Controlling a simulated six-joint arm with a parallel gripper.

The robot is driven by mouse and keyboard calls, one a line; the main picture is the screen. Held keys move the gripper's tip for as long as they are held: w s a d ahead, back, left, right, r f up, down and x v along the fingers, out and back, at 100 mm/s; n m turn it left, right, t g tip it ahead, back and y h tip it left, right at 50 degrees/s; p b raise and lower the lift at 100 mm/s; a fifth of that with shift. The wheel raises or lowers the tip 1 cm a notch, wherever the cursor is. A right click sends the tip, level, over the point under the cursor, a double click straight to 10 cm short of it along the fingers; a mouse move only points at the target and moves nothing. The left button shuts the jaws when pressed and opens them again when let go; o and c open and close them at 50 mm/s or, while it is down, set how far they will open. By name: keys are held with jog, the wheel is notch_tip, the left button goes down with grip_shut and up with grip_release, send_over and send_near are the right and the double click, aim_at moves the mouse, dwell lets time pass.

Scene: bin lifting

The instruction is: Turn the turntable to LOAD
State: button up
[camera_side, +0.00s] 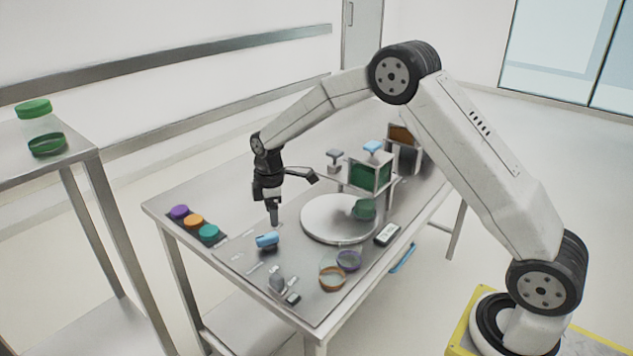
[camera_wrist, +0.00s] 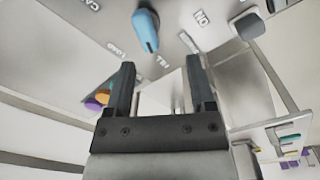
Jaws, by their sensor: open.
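The turntable is a round pale disc (camera_side: 325,222) on the steel table in the side view, with a green item (camera_side: 364,209) at its right edge. A blue knob (camera_side: 267,240) sits on the table left of the disc. It also shows in the wrist view (camera_wrist: 147,30), with printed labels around it, among them LOAD (camera_wrist: 118,49) and what looks like FILL; its dark-tipped end points towards the latter. My gripper (camera_side: 273,218) points down, just behind the knob. In the wrist view the jaws (camera_wrist: 158,76) are open and empty, apart from the knob.
Purple, orange and green buttons (camera_side: 194,220) stand left of the knob. A grey switch (camera_side: 277,284) and two rings (camera_side: 333,278) lie at the front. A small frame with a green panel (camera_side: 370,174) stands behind the disc. A side table holds a green-lidded jar (camera_side: 40,127).

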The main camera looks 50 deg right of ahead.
aim_at(268, 235)
jog(key=shift+w+d+f+n, duration=0.1)
jog(key=shift+w+f+n, duration=0.35)
jog(key=shift+w, duration=0.25)
jog(key=shift+w+d+f+n, duration=0.1)
jog(key=shift+w+f+n, duration=0.3)
jog(key=shift+w, duration=0.25)
jog(key=shift+f, duration=3.85)
grip_shut()
